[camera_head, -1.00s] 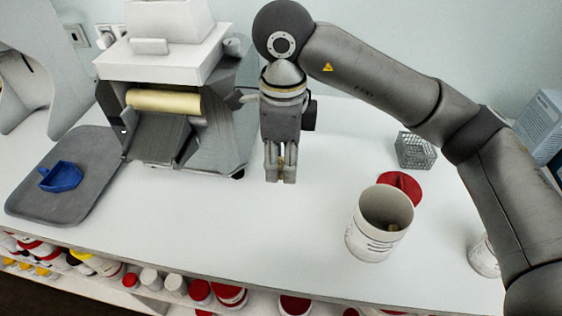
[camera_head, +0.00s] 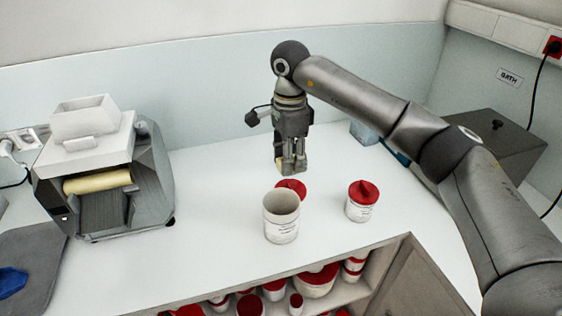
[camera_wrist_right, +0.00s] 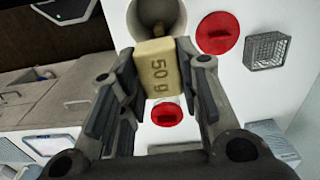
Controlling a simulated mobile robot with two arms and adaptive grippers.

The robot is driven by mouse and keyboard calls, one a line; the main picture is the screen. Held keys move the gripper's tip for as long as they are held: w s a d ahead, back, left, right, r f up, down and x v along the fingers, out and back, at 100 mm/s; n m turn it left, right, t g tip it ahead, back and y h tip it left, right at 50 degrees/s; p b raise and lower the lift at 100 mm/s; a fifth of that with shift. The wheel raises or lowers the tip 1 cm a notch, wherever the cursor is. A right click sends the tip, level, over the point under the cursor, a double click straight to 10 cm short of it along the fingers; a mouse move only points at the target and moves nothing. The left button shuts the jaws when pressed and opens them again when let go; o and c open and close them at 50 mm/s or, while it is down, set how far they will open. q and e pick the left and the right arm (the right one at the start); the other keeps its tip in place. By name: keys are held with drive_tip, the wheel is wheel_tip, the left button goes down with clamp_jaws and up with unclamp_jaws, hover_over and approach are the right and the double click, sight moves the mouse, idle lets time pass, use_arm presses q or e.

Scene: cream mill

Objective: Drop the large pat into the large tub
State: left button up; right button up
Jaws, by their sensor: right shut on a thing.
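My right gripper (camera_head: 291,166) points down and is shut on a pale yellow pat (camera_wrist_right: 162,68) marked "50 g" in the right wrist view. A pale sliver of the pat shows at the fingertips in the head view. The open white tub (camera_head: 282,228), the larger of two on the counter, stands just in front of and below the gripper in the head view. The tub (camera_wrist_right: 130,15) also shows beyond the pat in the wrist view, with a small yellowish thing inside. The pat is outside the tub. My left gripper is not in view.
A red lid (camera_head: 291,188) lies behind the open tub. A smaller tub with a red lid (camera_head: 361,206) stands to its right. The mill (camera_head: 100,180) with its yellow roller is at left. A wire basket (camera_wrist_right: 265,50) shows in the wrist view. Counter between mill and tub is clear.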

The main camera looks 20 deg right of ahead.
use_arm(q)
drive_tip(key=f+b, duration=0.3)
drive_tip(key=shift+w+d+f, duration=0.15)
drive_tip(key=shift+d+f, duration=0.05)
use_arm(e)
wheel_tip(320, 180, down, 6)
drive_tip(key=shift+w, duration=0.25)
drive_tip(key=o, duration=1.1)
wheel_tip(320, 180, up, 12)
